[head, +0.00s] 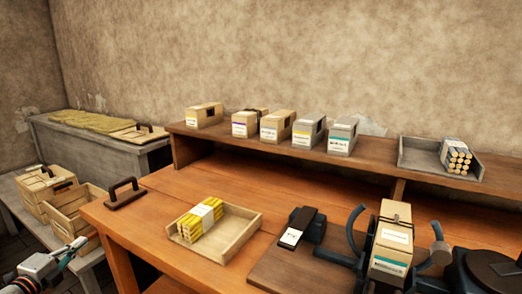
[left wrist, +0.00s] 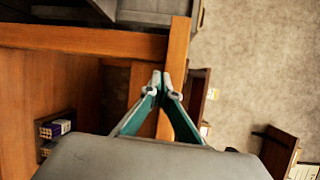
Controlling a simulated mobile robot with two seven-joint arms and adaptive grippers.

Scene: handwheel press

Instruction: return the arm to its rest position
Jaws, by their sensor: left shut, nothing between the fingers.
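My left gripper (head: 76,246) is at the lower left of the head view, left of the wooden workbench (head: 150,232) and close to its left end. In the left wrist view its two teal fingers meet at the tips (left wrist: 161,82), shut with nothing between them. The grey body of the gripper hides the lower middle of that view. My right gripper does not show in either view.
An open crate (head: 75,206) and a lidded box (head: 44,184) stand on a low bench beside the gripper. The workbench holds a tray (head: 240,232) with yellow sticks, a dark handle (head: 126,194) and a carton (head: 391,240) between grey curved parts. Cartons line the shelf.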

